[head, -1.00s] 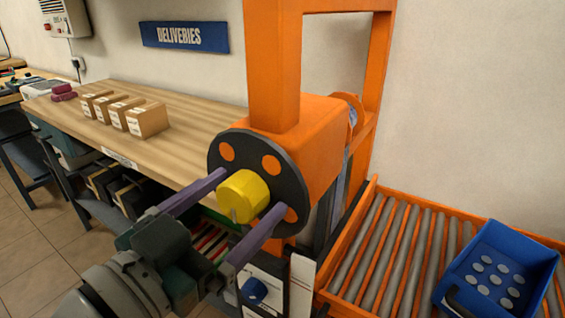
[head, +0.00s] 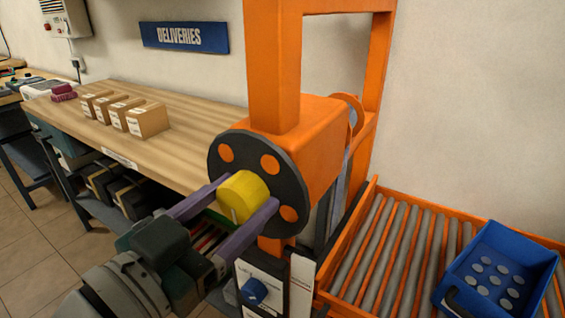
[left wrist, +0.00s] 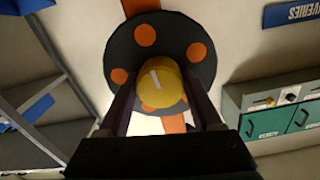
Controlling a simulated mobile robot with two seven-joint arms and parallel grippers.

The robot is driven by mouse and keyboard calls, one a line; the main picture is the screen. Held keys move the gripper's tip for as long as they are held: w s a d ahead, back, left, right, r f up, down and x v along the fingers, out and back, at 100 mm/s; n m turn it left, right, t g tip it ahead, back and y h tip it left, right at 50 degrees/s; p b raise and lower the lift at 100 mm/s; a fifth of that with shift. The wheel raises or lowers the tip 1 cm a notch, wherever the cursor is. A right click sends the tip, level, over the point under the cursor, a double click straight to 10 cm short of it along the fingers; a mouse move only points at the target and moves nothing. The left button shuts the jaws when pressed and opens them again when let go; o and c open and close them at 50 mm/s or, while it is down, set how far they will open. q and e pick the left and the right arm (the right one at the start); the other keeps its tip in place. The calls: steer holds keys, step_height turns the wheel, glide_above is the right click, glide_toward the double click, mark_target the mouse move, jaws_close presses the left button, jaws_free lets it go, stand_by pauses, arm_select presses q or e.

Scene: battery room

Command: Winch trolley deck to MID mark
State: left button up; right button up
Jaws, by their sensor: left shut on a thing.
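The winch has an orange post and housing (head: 315,135) with a black disc (head: 292,185) that bears orange spots. A yellow hub (head: 243,190) sticks out from the disc's middle; it also shows in the left wrist view (left wrist: 158,82) with a pale line on its face. My left gripper (head: 244,199) is shut on the yellow hub, one purple finger on each side. An orange-framed roller deck (head: 372,262) lies at the right; I cannot tell its height setting. No MID mark is readable. My right gripper is not in view.
A blue crate (head: 541,268) with round pale discs inside stands on the rollers. A white panel with a blue knob (head: 254,291) sits below the disc. A wooden bench (head: 175,110) with small boxes (head: 148,121) stands behind at left. Tiled floor is free at lower left.

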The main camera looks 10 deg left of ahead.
arm_select(q)
steer(key=n, duration=0.3)
steer(key=shift+p, duration=0.3)
steer(key=shift+n, duration=1.6)
steer(key=o, duration=1.4)
steer(key=shift+s, duration=0.15)
steer(key=v, duration=0.9)
steer(key=shift+s+a, duration=0.15)
steer(key=shift+s, duration=0.15)
